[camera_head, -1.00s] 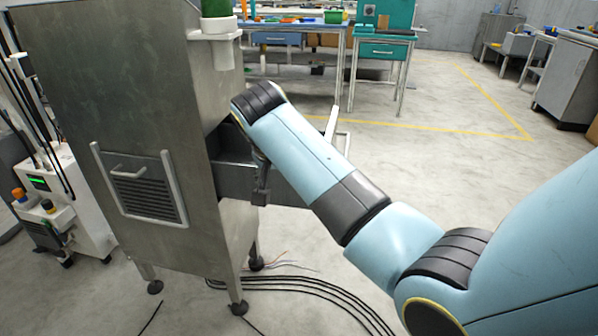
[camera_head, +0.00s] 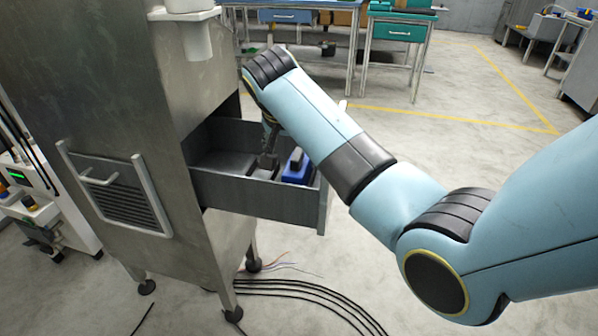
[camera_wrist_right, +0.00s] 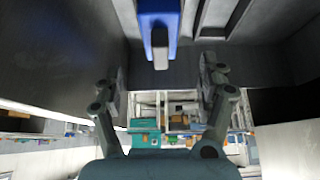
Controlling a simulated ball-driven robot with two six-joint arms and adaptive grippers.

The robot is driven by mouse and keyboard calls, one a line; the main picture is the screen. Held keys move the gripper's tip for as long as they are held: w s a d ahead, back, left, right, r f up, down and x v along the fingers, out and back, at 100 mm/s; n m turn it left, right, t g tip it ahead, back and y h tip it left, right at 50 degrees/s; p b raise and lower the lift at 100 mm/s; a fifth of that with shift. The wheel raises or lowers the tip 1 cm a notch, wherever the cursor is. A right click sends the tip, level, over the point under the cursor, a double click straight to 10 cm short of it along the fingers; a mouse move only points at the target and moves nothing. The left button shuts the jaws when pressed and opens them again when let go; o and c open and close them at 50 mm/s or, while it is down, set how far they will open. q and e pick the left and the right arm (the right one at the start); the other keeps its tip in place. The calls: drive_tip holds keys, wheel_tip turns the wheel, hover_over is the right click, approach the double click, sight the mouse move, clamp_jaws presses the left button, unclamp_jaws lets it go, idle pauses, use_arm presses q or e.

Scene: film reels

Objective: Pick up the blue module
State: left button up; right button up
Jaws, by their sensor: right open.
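The blue module (camera_head: 297,168) lies in the open metal drawer (camera_head: 255,195) of the tall cabinet, near the drawer's outer end. It has a dark grey bar or handle on top. In the right wrist view the blue module (camera_wrist_right: 158,12) is at the top centre, with its grey bar pointing down between the fingers. My right gripper (camera_head: 268,150) is at the drawer, to the left of the module in the head view and partly hidden by my arm. In the wrist view its fingers (camera_wrist_right: 162,88) are wide apart with nothing between the tips. My left gripper is out of view.
The drawer walls stand close around the module and gripper. The steel cabinet (camera_head: 110,110) rises at the left, with a white cup holder (camera_head: 194,35) above the drawer. Black cables (camera_head: 300,290) lie on the floor. Workbenches stand farther back.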

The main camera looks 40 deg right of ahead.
sight(296, 157)
drive_tip(key=x, duration=0.2)
drive_tip(key=shift+d+f+b, duration=0.1)
drive_tip(key=shift+f+b, duration=0.2)
drive_tip(key=shift+f, duration=0.1)
drive_tip(key=shift+w+d+f, duration=0.15)
drive_tip(key=shift+w+f, duration=0.05)
drive_tip(key=shift+f, duration=0.05)
drive_tip(key=b+x, duration=0.2)
drive_tip(key=x, duration=0.2)
drive_tip(key=shift+f, duration=0.4)
drive_tip(key=shift+w+f, duration=0.1)
drive_tip(key=shift+f, duration=0.05)
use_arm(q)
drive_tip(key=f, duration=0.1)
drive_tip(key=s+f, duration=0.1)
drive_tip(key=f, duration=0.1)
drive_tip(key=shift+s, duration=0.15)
use_arm(e)
drive_tip(key=shift+c, duration=0.3)
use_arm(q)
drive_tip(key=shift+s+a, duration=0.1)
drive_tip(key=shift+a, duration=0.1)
use_arm(e)
drive_tip(key=c, duration=1.5)
